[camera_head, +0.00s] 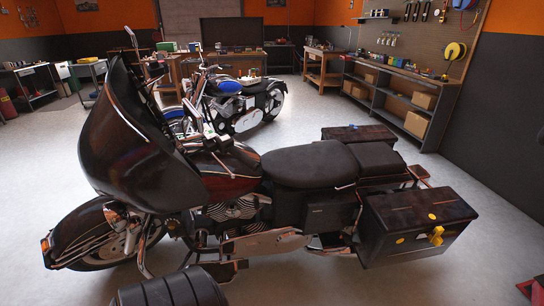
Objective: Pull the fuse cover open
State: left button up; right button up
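A large dark touring motorcycle (225,175) stands across the foreground, its front fairing to the left and its saddlebags to the right. A dark side panel (328,216) sits under the seat, flush with the bike's side; it may be the fuse cover, but I cannot tell for sure. The near saddlebag (400,222) is black and shut, with a yellow latch (436,235) on its side. Neither my left nor my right gripper shows in the head view.
A black ribbed object (170,290) rises at the bottom edge, in front of the bike. A second motorcycle with a blue tank (222,86) stands behind. Shelving (395,95) lines the right wall. Grey floor (470,275) is open at the lower right.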

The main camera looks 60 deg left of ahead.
aim_at(326, 212)
jog(key=u, duration=1.15)
jog(key=i+l, duration=0.3)
jog(key=l, duration=0.2)
jog(key=i+l+z, duration=0.15)
jog(key=i+l, duration=0.15)
jog(key=l, duration=0.2)
